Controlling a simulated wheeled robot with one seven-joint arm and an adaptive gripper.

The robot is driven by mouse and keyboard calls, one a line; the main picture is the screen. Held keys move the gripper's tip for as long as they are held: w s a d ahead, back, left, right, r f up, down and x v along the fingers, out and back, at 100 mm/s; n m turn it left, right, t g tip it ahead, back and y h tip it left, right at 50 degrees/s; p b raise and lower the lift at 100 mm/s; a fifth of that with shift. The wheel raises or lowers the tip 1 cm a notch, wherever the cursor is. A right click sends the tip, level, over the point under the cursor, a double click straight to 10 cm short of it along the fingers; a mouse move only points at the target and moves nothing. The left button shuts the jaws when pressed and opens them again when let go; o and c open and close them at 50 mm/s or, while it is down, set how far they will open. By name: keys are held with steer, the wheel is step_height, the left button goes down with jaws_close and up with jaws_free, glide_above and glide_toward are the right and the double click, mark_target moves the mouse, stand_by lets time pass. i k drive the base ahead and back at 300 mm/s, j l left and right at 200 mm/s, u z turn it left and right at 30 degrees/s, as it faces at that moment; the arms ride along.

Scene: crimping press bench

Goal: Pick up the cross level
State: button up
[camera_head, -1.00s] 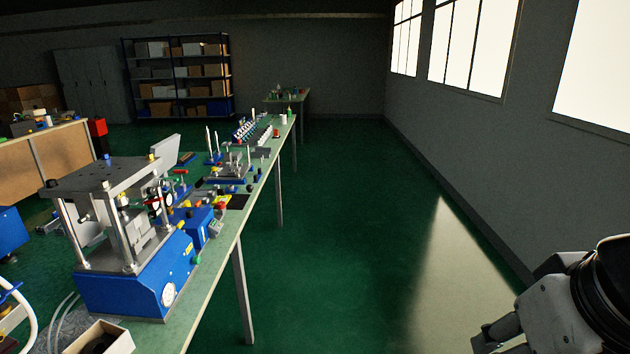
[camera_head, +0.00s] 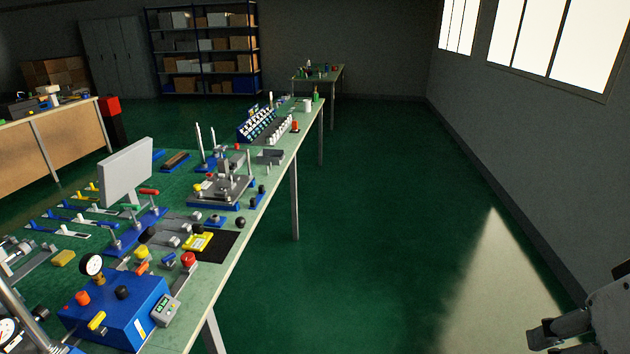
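A small yellow piece with grey parts (camera_head: 197,242) lies at the left edge of a black mat (camera_head: 216,247) on the long green bench. It may be the cross level, but it is too small to be sure. My gripper (camera_head: 545,338) is at the lower right edge, partly cut off by the frame. It is over the open floor, well to the right of the bench and far from the yellow piece. Whether its fingers are open or shut is not clear.
The green bench (camera_head: 232,262) carries a blue gauge box (camera_head: 122,318), a grey panel (camera_head: 126,172), a post fixture (camera_head: 222,188) and several small tools. A yellow block (camera_head: 63,258) lies at left. The floor (camera_head: 370,230) between bench and right wall is clear.

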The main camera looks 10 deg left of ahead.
mark_target(197, 242)
steer(key=i+u, duration=0.15)
steer(key=i, duration=0.3)
steer(key=i+l+u, duration=0.15)
steer(key=i, duration=0.35)
steer(key=i+l+u, duration=0.2)
steer(key=i, duration=0.25)
steer(key=i+l+u, duration=0.1)
steer(key=i+u, duration=0.4)
steer(key=i+l+u, duration=0.2)
steer(key=i+u, duration=0.15)
steer(key=u, duration=0.15)
steer(key=i+l+u, duration=0.35)
steer(key=u, duration=0.15)
